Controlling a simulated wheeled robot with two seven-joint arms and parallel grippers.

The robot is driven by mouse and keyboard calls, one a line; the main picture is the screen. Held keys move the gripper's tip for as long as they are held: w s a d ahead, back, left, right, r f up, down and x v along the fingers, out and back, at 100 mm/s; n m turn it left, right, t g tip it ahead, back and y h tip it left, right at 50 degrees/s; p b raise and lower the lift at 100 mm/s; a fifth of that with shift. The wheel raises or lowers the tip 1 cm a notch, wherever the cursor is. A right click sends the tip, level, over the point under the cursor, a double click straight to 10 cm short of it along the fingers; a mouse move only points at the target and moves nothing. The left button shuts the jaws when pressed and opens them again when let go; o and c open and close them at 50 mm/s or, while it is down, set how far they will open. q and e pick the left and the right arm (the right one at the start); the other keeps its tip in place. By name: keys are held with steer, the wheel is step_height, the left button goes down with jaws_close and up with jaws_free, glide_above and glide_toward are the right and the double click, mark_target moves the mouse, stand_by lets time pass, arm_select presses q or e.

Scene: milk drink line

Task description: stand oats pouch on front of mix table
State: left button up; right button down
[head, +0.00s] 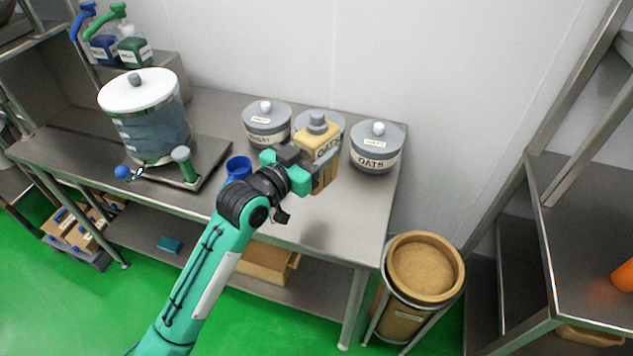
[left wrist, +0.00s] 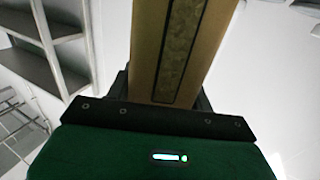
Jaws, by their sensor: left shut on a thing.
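The oats pouch (head: 319,146) is tan with a grey cap and an OATS label. My left gripper (head: 313,175) is shut on it and holds it upright, over the right part of the steel mix table (head: 350,212). The pouch also fills the middle of the left wrist view (left wrist: 180,50), between the fingers of the gripper. I cannot tell whether its base touches the table. My right gripper is not in view.
Grey lidded canisters stand along the back, one labelled OATS (head: 376,148), one partly hidden behind the pouch. A blue cup (head: 238,167) and a clear dispenser (head: 148,115) stand left. The table's front right is clear. A brown bin (head: 424,270) stands beside it.

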arm_select(q)
step_height(320, 180, down, 10)
steer(key=shift+r, duration=0.15)
stand_by(0.3)
steer(key=o, duration=1.4)
steer(key=shift+s+a, duration=0.1)
